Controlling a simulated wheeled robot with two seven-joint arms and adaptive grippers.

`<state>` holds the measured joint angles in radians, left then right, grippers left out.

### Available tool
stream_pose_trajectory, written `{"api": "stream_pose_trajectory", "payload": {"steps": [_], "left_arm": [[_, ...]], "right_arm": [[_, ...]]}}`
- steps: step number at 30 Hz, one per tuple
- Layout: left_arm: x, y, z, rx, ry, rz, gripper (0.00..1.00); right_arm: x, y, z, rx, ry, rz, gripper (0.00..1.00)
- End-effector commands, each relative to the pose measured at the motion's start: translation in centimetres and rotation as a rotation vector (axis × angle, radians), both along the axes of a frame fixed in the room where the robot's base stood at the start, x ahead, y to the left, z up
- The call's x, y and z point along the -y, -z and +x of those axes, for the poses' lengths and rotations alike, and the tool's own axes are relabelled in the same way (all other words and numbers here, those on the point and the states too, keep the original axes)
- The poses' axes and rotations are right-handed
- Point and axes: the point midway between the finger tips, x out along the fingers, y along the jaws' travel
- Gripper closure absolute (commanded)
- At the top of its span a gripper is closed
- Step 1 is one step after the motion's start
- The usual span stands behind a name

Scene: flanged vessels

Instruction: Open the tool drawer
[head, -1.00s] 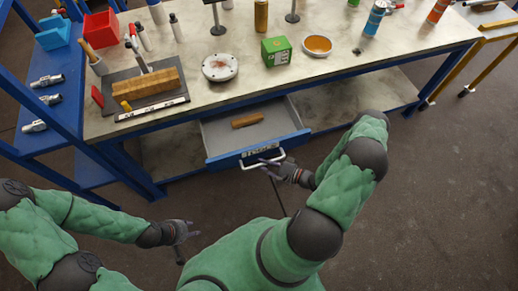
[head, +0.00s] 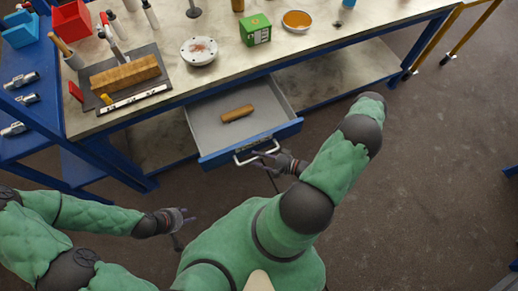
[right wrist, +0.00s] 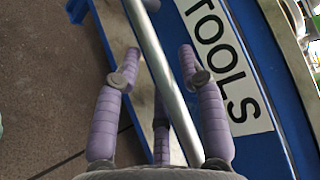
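The tool drawer (head: 229,152) under the workbench stands pulled out, with its inside in view. Its blue front carries a white TOOLS label (right wrist: 216,50). The drawer handle (right wrist: 163,75) is a pale metal bar. My right gripper (head: 262,153) is at the handle's right part; in the right wrist view the bar passes between its purple fingers (right wrist: 160,53), with gaps showing on both sides. These fingers look open around the bar; contact is not clear. My left gripper (head: 187,220) is open and empty, low and left, away from the drawer.
A brown cylindrical piece (head: 237,113) lies in the drawer. The workbench (head: 220,75) above holds a wooden block (head: 125,72), a round white flange (head: 199,50), a green box (head: 256,30) and an orange-topped dish (head: 296,20). The floor (head: 430,160) to the right is largely clear.

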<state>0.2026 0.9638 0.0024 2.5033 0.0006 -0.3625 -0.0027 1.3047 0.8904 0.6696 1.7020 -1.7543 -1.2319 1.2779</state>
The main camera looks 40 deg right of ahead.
Motion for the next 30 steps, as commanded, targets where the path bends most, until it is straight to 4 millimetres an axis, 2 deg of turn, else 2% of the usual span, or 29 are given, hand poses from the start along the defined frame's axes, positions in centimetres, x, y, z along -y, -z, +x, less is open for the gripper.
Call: {"api": "stream_pose_trajectory", "payload": {"steps": [9,14,30], "left_arm": [[0.0,0.0,0.0,0.0,0.0,0.0,0.6],[0.0,0.0,0.0,0.0,0.0,0.0,0.6],[0.0,0.0,0.0,0.0,0.0,0.0,0.6]], "right_arm": [[0.1,0.0,0.0,0.001,0.001,-0.002,0.51],[0.8,-0.1,-0.9,-0.001,0.005,-0.002,0.51],[5.6,-1.4,-8.8,-0.001,0.004,-0.002,0.51]]}}
